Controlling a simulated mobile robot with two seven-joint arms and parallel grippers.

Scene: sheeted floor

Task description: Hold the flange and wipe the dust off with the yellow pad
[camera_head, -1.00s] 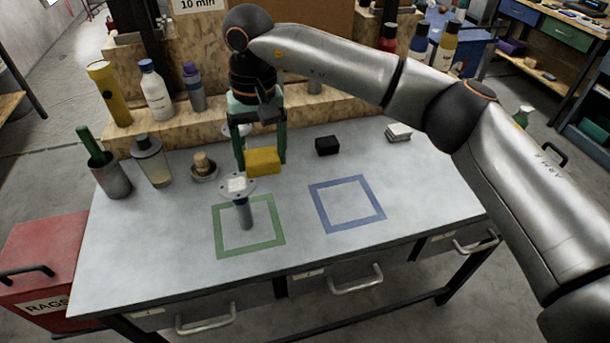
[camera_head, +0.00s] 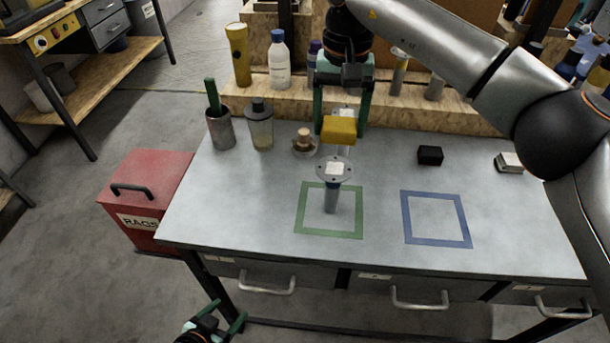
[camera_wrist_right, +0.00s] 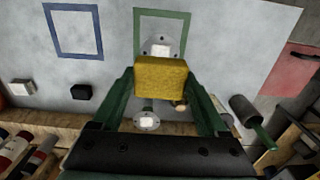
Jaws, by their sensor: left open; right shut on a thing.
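The flange (camera_head: 335,170) stands upright inside the green square on the table, a grey disc with bolt holes on a stem, with a whitish patch on top. It shows in the right wrist view (camera_wrist_right: 160,47), partly behind the pad. My right gripper (camera_head: 340,128) is shut on the yellow pad (camera_head: 339,130), behind the flange in the head view; the pad also fills the fingertips in the wrist view (camera_wrist_right: 160,76). They look apart. My left gripper (camera_head: 224,317) is open and empty, low in front of the table at the bottom edge, partly cut off.
A cup with a green handle (camera_head: 220,128), a dispenser bottle (camera_head: 260,125) and a small brush (camera_head: 304,143) stand at left. A black block (camera_head: 430,155) sits right. The blue square (camera_head: 405,215) is empty.

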